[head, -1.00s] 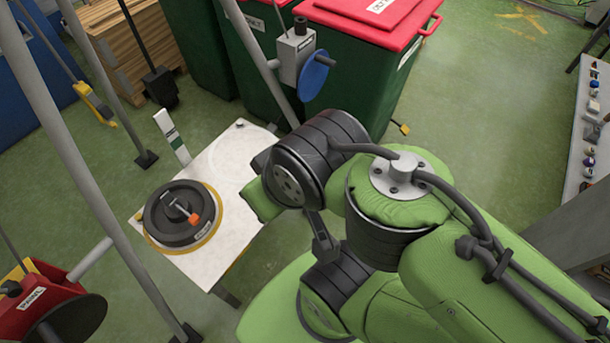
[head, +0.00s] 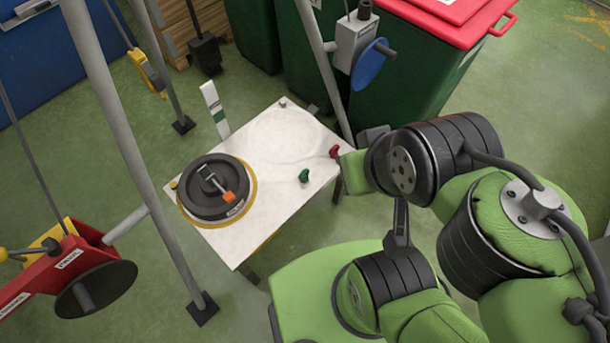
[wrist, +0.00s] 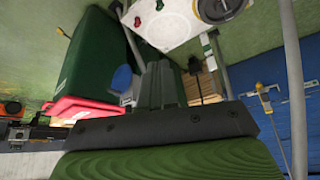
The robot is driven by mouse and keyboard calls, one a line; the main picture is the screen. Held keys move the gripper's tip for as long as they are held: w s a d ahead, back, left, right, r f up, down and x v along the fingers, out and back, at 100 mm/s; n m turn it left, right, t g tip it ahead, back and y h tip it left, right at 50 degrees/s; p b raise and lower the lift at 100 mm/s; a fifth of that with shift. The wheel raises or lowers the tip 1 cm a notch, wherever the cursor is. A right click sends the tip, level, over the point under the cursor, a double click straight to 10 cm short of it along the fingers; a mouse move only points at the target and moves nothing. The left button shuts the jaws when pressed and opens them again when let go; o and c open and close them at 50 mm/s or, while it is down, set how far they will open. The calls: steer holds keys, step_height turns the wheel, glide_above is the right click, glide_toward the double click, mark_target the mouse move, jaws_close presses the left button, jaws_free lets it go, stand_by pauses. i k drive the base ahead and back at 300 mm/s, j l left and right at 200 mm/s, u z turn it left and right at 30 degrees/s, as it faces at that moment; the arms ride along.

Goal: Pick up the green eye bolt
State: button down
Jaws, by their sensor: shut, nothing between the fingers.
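The green eye bolt (head: 304,175) is a small dark green piece on the right half of the white table (head: 272,205) in the head view. It also shows in the wrist view, small, near the top edge (wrist: 160,5). A red eye bolt (head: 334,151) lies to its right by the table edge, and in the wrist view (wrist: 137,21). My gripper (wrist: 161,68) is shut and empty in the wrist view, apart from the green eye bolt. In the head view my arm is right of the table, and the fingers are not clear there.
A black turntable (head: 214,187) with an orange-tipped handle sits on the table's left half. Grey poles rise around the table, one carrying a box with a blue disc (head: 371,65). Green bins with red lids stand behind.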

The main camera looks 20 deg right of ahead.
mark_target(304, 178)
steer(key=i+l+u, duration=0.1)
steer(key=u, duration=0.3)
steer(key=i+l+u, duration=0.15)
steer(key=u, duration=0.2)
steer(key=i+l+u, duration=0.1)
steer(key=u, duration=0.3)
steer(key=l+u, duration=0.25)
steer(key=u, duration=0.15)
